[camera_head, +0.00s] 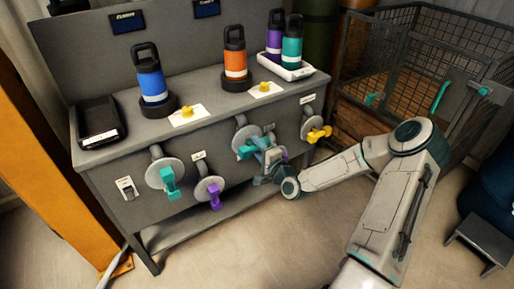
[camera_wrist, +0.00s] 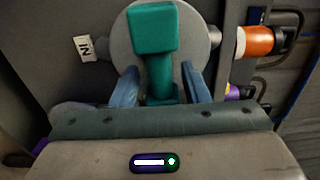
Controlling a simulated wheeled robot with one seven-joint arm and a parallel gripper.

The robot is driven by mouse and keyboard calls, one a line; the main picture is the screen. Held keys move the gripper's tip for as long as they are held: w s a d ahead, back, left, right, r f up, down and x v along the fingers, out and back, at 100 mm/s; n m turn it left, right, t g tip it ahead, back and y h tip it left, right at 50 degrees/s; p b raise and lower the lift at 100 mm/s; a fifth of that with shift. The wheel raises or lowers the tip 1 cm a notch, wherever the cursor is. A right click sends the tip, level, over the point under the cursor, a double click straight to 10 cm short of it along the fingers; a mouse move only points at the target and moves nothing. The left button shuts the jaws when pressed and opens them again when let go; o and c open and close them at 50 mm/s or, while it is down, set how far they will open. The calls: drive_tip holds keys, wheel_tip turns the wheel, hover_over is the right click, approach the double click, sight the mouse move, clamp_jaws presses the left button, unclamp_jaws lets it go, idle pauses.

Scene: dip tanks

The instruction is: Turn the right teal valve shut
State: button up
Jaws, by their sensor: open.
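The right teal valve (camera_head: 246,150) is on the front panel of the grey bench, with a round grey disc behind its handle. My gripper (camera_head: 262,147) is at this valve and partly covers it. In the wrist view the teal handle (camera_wrist: 153,32) fills the top middle, in front of its disc (camera_wrist: 197,45). My gripper's two blue fingers (camera_wrist: 159,75) are open, one on each side of the handle's narrower lower part. I cannot tell whether either finger touches it. The left teal valve (camera_head: 168,178) is further left on the panel, with its handle hanging down.
Purple valves (camera_head: 213,194) and a yellow valve (camera_head: 319,133) are on the same panel, one purple close behind my gripper. Bottles stand on the bench top, including blue (camera_head: 151,83) and orange (camera_head: 235,64). A wire cage (camera_head: 405,75) stands at right.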

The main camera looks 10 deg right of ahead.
drive_tip(key=v, duration=1.3)
drive_tip(key=shift+s+p, duration=0.2)
drive_tip(key=shift+p, duration=0.25)
drive_tip(key=s+d+r+n+g+h+p, duration=0.1)
drive_tip(key=s+r+n+g+h+p, duration=0.3)
drive_tip(key=r+n+g+p, duration=0.3)
drive_tip(key=s+r+n+g+h+p, duration=0.3)
drive_tip(key=s+r+n+g+p, duration=0.15)
drive_tip(key=r, duration=0.45)
drive_tip(key=s+a+r+n+g+p, duration=0.1)
drive_tip(key=s+a+r+p, duration=0.1)
drive_tip(key=s+r, duration=0.4)
drive_tip(key=s+a+r+n+g+p, duration=0.1)
drive_tip(key=s+a+r+p, duration=0.2)
drive_tip(key=s+r, duration=0.3)
wheel_tip(320, 180, up, 6)
drive_tip(key=shift+s+a+f+g+y, duration=0.15)
drive_tip(key=shift+s+a+g+y, duration=0.25)
drive_tip(key=shift+a, duration=0.35)
